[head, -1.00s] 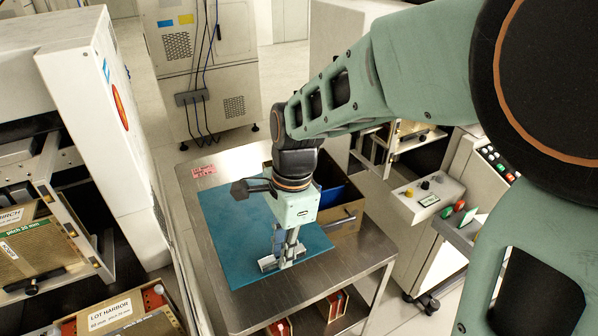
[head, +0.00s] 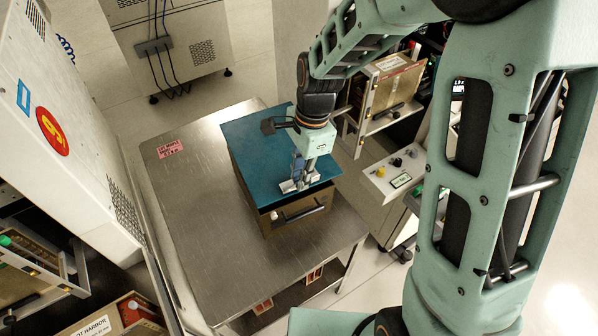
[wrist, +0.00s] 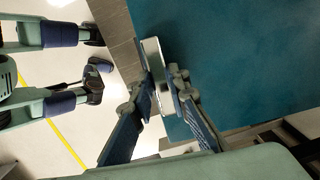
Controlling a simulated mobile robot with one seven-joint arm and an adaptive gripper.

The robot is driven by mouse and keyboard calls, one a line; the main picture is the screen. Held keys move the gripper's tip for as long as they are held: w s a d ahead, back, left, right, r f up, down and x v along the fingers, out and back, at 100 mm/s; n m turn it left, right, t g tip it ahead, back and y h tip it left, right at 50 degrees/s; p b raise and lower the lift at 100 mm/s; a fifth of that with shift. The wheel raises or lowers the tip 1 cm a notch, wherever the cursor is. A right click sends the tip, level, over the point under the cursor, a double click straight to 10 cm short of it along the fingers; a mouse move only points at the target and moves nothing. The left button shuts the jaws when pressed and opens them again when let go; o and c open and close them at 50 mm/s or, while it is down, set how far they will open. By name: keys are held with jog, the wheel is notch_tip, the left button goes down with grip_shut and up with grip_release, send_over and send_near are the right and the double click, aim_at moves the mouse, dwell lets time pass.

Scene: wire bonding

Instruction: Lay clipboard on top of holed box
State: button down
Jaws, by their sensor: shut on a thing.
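The clipboard (head: 265,143) is a flat teal board with a metal clip at its near edge. It covers most of the top of the brown holed box (head: 272,222), whose front face with a dark handle still shows. I cannot tell whether the board rests on the rim or is slightly above it. My gripper (head: 298,184) is shut on the clip end of the clipboard, at the near edge above the box front. In the wrist view the fingers (wrist: 166,92) pinch the metal clip (wrist: 153,68), and the teal board (wrist: 240,55) spreads to the right. The box's inside is hidden.
The box stands on the right part of a steel table (head: 190,205); the table's left and front parts are bare. A pink label (head: 170,149) lies at the back left. White machines stand to the left and behind, and a control panel (head: 395,172) is at right.

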jog(key=shift+f+b, duration=2)
jog(key=shift+f, duration=0.8)
jog(key=shift+f+b, duration=0.4)
jog(key=shift+f, duration=0.1)
jog(key=c, duration=1.8)
grip_release()
jog(key=shift+o, duration=0.2)
jog(key=shift+s, duration=0.1)
jog(key=shift+r, duration=0.15)
jog(key=r, duration=0.4)
jog(key=d+r, duration=0.1)
jog(key=r, duration=0.6)
jog(key=shift+w+d+r, duration=0.15)
jog(key=shift+w+r, duration=0.15)
jog(key=shift+r, duration=0.1)
